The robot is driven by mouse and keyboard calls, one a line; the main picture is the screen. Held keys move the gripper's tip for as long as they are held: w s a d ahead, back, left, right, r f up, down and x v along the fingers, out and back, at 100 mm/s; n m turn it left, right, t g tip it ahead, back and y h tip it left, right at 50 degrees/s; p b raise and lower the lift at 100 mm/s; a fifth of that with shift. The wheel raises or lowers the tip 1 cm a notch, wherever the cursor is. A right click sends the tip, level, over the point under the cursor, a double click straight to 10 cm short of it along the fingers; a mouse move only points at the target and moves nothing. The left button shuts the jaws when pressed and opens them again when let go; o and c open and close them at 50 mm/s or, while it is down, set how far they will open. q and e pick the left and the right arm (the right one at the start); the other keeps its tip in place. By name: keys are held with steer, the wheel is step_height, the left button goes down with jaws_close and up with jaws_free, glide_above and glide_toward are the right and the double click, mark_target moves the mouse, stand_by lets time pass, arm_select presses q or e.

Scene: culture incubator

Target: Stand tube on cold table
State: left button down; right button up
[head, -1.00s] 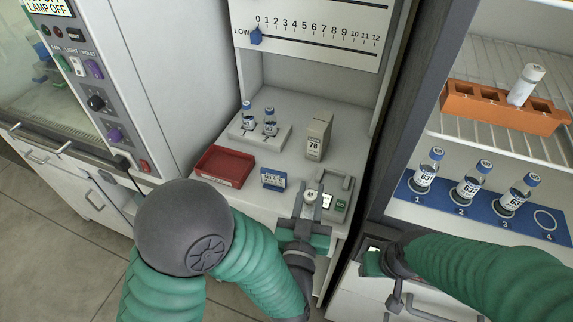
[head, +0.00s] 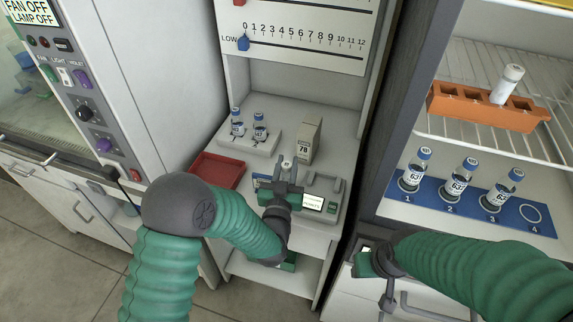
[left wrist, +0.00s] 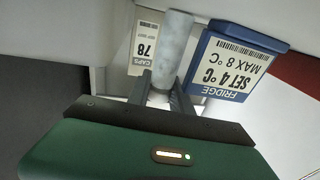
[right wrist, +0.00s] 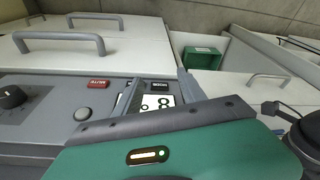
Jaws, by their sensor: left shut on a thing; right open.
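My left gripper (head: 288,182) is shut on a pale tube, whose top (head: 287,163) shows in the head view. The left wrist view shows the frosted tube (left wrist: 173,50) between the fingers (left wrist: 162,92). They are above the counter, in front of the grey box marked 78 (head: 309,140) and near the blue fridge card (left wrist: 235,62). I cannot tell how high the tube's end is. No surface is labelled cold table.
A grey device (head: 325,188) is right of the left gripper, a red tray (head: 217,170) left. Two vials stand on a white block (head: 246,138). Right, a blue numbered mat (head: 470,207) holds three vials, circle 4 empty. Above it, an orange rack (head: 450,103) holds a leaning tube.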

arm_select(q)
steer(key=shift+d, duration=0.45)
steer(key=c, duration=1.3)
jaws_free()
steer(key=shift+s+d, duration=0.1)
steer(key=shift+d, duration=0.35)
steer(key=shift+o, duration=0.8)
steer(key=shift+a+f, duration=0.1)
steer(key=shift+a, duration=0.65)
steer(key=shift+r, duration=0.25)
steer(key=s, duration=0.4)
steer(key=s+a, duration=0.1)
steer(key=s, duration=0.3)
steer(key=s+f+b, duration=0.1)
steer(key=s, duration=0.2)
steer(key=shift+s+a, duration=0.25)
steer(key=shift+s, duration=0.15)
